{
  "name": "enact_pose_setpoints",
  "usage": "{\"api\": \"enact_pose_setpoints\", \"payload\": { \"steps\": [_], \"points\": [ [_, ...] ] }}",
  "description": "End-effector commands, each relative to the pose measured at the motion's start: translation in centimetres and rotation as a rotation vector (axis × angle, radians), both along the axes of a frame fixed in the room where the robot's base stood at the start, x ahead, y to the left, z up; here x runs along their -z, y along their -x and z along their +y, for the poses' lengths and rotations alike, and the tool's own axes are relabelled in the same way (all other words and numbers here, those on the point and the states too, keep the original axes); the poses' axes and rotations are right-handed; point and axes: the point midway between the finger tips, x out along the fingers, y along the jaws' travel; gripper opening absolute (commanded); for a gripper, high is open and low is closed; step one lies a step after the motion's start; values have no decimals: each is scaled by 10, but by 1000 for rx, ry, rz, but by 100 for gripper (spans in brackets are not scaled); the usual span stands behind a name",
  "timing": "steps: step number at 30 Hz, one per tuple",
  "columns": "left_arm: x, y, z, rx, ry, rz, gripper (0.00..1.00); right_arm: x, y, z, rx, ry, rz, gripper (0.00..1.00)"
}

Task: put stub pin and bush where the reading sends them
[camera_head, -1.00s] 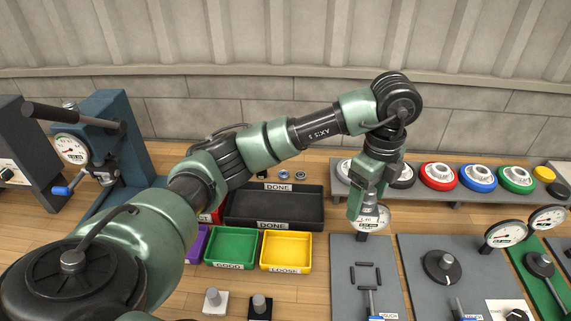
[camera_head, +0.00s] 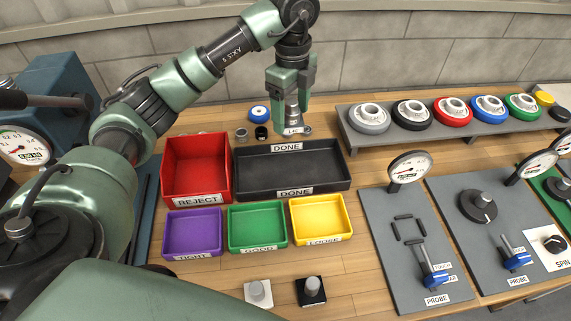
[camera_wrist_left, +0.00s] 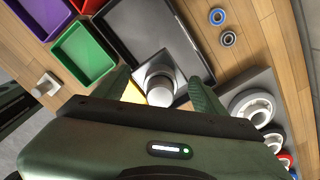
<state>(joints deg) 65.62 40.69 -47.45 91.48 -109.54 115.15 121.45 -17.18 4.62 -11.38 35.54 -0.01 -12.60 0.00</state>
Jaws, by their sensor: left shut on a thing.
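My left gripper (camera_head: 291,108) points down and is shut on a grey metal piece (camera_head: 292,117), round with a wider lower end. It hangs near the back edge of the black DONE tray (camera_head: 345,180). The held piece (camera_wrist_left: 160,85) also shows between the fingers in the left wrist view; I cannot tell whether it is the stub pin or the bush. The red REJECT bin (camera_head: 197,172), purple bin (camera_head: 193,247), green GOOD bin (camera_head: 257,242) and yellow LOOSE bin (camera_head: 320,235) look empty. My right gripper is not in view.
A gauge (camera_head: 409,170) stands on a grey probe board (camera_head: 385,255) at right. A white block (camera_head: 258,293) and a black block (camera_head: 311,292) with grey pegs stand in front. Small rings lie behind the trays, including a blue one (camera_head: 258,113). Coloured discs line a shelf (camera_head: 375,135).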

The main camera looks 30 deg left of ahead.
Motion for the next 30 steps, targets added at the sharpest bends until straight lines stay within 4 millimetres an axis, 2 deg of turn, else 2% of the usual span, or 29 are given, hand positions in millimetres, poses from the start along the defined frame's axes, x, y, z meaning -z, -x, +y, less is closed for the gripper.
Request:
{"api": "enact_pose_setpoints", "payload": {
  "steps": [1,7,13,18,23,30],
  "points": [
    [16,1,-2,1,4,5,0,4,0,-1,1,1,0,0],
    [65,1,-1,-1,2,4,0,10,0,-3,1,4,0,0],
    [106,1,0,-2,0,3,0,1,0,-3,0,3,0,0],
    [126,0,0,-1,0,-1,0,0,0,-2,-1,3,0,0],
    [134,0,0,-1,0,-1,0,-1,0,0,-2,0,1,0],
    [166,0,0,-1,0,2,0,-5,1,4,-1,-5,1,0]
  ]
}}
